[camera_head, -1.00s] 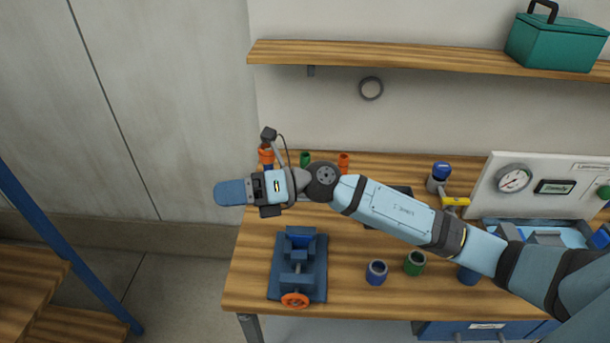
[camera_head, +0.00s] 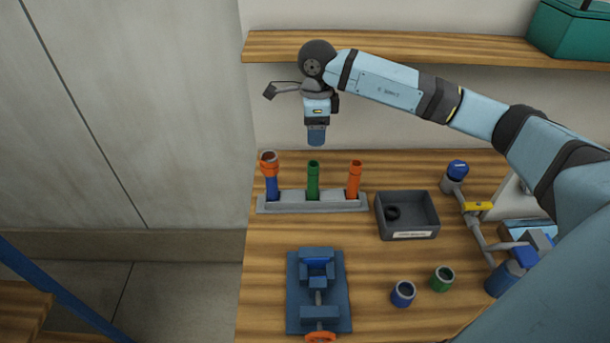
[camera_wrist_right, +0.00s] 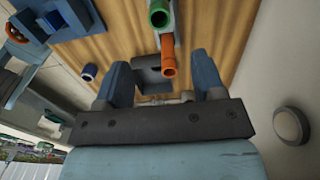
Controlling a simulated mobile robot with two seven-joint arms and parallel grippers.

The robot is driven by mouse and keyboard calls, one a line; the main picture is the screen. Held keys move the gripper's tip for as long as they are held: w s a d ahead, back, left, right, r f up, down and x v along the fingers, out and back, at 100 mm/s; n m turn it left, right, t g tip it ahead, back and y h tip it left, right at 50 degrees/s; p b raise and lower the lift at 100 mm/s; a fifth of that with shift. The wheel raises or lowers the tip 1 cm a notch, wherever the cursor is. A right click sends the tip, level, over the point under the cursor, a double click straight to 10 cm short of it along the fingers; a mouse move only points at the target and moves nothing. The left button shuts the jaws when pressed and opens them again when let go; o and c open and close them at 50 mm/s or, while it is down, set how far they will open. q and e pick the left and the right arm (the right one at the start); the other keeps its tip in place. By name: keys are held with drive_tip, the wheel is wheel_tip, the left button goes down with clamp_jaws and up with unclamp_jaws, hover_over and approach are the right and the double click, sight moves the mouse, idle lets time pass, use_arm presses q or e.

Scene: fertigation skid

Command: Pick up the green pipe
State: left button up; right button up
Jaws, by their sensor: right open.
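The green pipe (camera_head: 313,181) stands upright in the middle of a grey rack (camera_head: 333,206) on the wooden bench, between a blue pipe with an orange collar and an orange pipe. My right gripper (camera_head: 316,140) points down above the green pipe and apart from it. In the right wrist view my right gripper (camera_wrist_right: 160,88) is open, its two blue fingers spread with nothing gripped. The green pipe's open end (camera_wrist_right: 159,18) shows at the top of that view, beyond the fingers. My left gripper is not in view.
The blue pipe (camera_head: 271,184) and orange pipe (camera_head: 354,180) flank the green one closely. A grey bin (camera_head: 408,233) holds a dark ring. A blue vise (camera_head: 318,290), a blue fitting (camera_head: 403,293) and a green fitting (camera_head: 443,278) sit nearer. A shelf (camera_head: 420,47) runs behind.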

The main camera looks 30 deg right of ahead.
sight(313, 164)
drive_tip(key=f, duration=0.4)
drive_tip(key=f+p, duration=0.1)
drive_tip(key=f, duration=0.2)
drive_tip(key=shift+s+f, duration=0.1)
drive_tip(key=shift+s, duration=0.15)
drive_tip(key=shift+w+f, duration=0.1)
drive_tip(key=shift+f, duration=0.45)
drive_tip(key=f, duration=0.1)
drive_tip(key=f+p, duration=0.1)
drive_tip(key=f, duration=0.1)
drive_tip(key=shift+w+a+f+p, duration=0.1)
drive_tip(key=shift+w+f+p, duration=0.1)
drive_tip(key=shift+f+p, duration=0.1)
drive_tip(key=shift+f, duration=0.55)
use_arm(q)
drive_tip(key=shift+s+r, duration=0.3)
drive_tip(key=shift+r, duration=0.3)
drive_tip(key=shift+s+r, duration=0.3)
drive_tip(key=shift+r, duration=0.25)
use_arm(e)
drive_tip(key=c, duration=0.6)
clamp_jaws()
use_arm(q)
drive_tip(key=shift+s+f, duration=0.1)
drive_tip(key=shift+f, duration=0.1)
use_arm(e)
drive_tip(key=shift+r, duration=0.15)
